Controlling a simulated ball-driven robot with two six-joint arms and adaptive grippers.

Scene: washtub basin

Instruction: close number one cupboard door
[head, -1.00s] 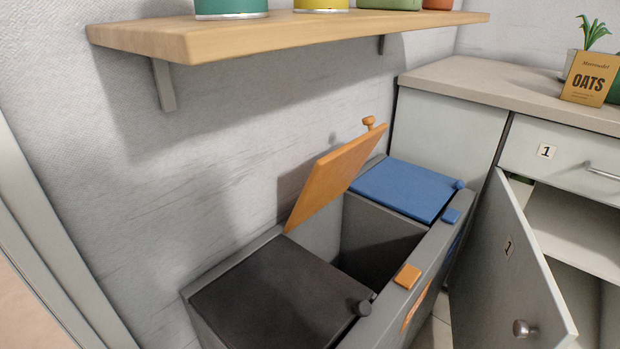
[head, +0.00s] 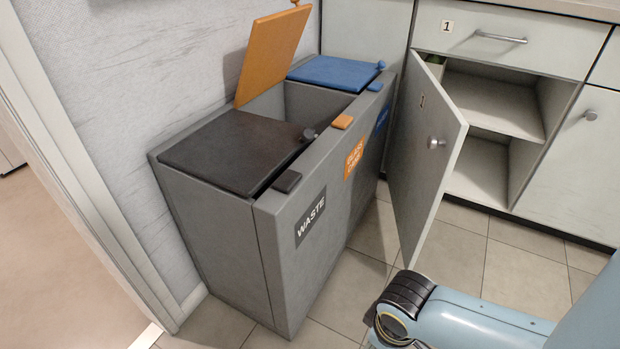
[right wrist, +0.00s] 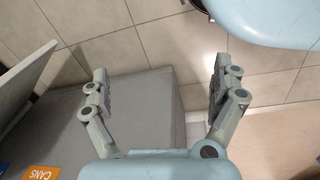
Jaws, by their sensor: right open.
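The number one cupboard door (head: 425,150) is a light grey panel with a round knob (head: 436,143) and a small number plate. In the head view it stands open, swung out beside the bins, with the cupboard shelves (head: 490,105) exposed. My right arm comes in at the lower right of the head view, below the door and apart from it; its fingers are not visible there. In the right wrist view my right gripper (right wrist: 158,92) is open and empty, its fingers wide apart over the bin unit and floor. A pale panel at upper left there may be the door. My left gripper is not in view.
A grey bin unit (head: 232,240) stands left of the door, with a raised orange lid (head: 270,52), a black lid (head: 238,150) and a blue lid (head: 335,72). The drawer marked 1 (head: 500,38) is shut above the cupboard. Tiled floor (head: 510,265) before the cupboard is clear.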

